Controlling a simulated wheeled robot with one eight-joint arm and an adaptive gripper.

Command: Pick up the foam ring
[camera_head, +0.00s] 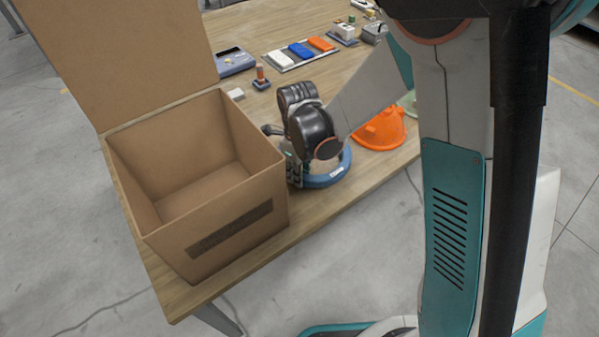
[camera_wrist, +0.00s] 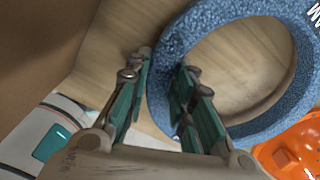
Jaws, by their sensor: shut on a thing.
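The foam ring (camera_head: 333,176) is blue and speckled, with a white label. It is at the near edge of the table, right of the cardboard box, and partly hidden by my arm. In the wrist view the ring (camera_wrist: 268,8) fills the upper right, with wood showing through its hole. My gripper (camera_head: 293,174) is at the ring's left side. In the wrist view my gripper (camera_wrist: 167,82) has one finger outside the ring and one inside, shut on its wall. I cannot tell whether the ring is clear of the tabletop.
An open cardboard box (camera_head: 215,238) stands close left of my gripper, its flap raised behind. An orange hard hat (camera_head: 379,130) is close right of the ring. Behind are a stamp-like object (camera_head: 261,79), a blue-grey tray (camera_head: 236,65) and a tray of coloured blocks (camera_head: 300,52).

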